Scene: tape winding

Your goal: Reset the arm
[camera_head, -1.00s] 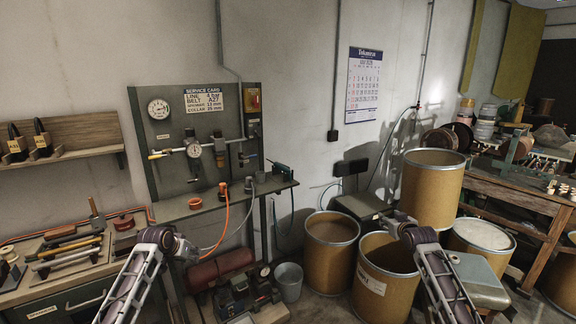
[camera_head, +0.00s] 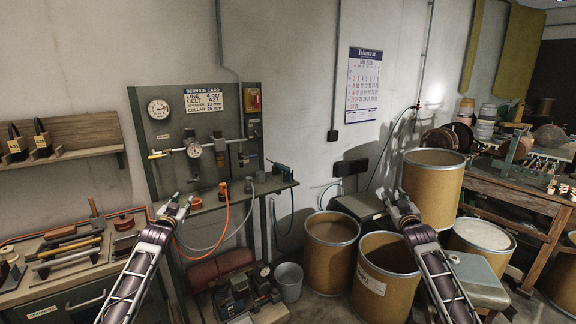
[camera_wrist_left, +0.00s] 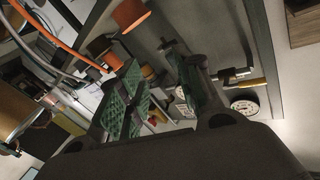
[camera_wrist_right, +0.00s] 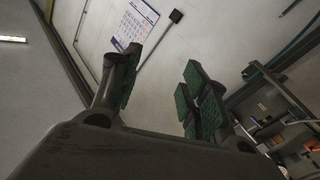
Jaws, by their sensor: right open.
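My left gripper (camera_head: 178,203) is raised in front of the bench under the grey service panel (camera_head: 178,115). In the left wrist view its green-padded fingers (camera_wrist_left: 158,88) stand apart with nothing held between them. My right gripper (camera_head: 401,201) is raised in front of the tall brown drum (camera_head: 433,190). In the right wrist view its green-padded fingers (camera_wrist_right: 157,90) are spread and empty. Both forearms come up from the bottom edge of the head view.
A tool bench (camera_head: 25,281) with hand tools is at the left. Open drums (camera_head: 330,252) and a grey bucket (camera_head: 288,282) stand on the floor. An orange hose (camera_head: 225,222) hangs near my left gripper. A wooden workbench (camera_head: 515,196) is at the right.

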